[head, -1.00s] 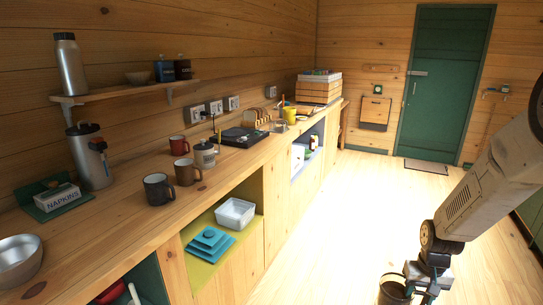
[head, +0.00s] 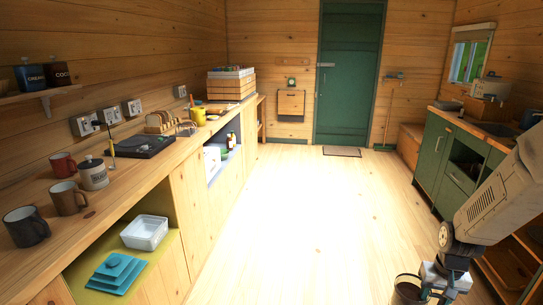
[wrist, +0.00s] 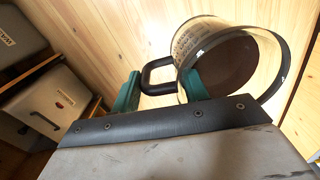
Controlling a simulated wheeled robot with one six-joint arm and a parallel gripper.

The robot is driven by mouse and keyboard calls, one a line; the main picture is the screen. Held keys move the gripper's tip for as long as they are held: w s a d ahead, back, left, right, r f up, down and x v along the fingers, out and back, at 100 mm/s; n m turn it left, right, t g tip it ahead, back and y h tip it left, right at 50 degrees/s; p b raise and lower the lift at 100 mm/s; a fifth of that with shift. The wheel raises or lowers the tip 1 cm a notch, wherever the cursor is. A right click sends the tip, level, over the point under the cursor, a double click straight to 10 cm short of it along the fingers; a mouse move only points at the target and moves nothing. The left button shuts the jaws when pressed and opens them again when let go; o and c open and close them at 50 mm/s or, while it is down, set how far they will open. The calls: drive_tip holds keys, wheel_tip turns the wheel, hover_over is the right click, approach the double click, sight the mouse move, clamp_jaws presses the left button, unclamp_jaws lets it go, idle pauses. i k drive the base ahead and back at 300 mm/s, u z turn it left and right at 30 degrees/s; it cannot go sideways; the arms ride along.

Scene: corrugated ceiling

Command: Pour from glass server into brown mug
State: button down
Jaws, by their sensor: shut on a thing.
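The glass server (wrist: 232,62) is a clear round vessel with dark liquid inside and a black handle (wrist: 150,72). My gripper (wrist: 162,88) is shut on it at the handle, with green fingers on either side. In the head view the server (head: 407,291) hangs low at the bottom right above the floor, partly cut off, beside my gripper (head: 436,288). The brown mug (head: 67,199) stands upright on the left counter, far from my gripper. Its inside is too small to read.
A dark mug (head: 26,227), a red mug (head: 63,166) and a lidded white jar (head: 94,174) stand close around the brown mug. The wooden counter (head: 150,178) runs along the left wall. The floor (head: 290,215) between it and the green cabinets (head: 436,155) is clear.

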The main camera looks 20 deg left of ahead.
sight(66, 196)
drive_tip(key=i, duration=1.1)
drive_tip(key=u, duration=2.15)
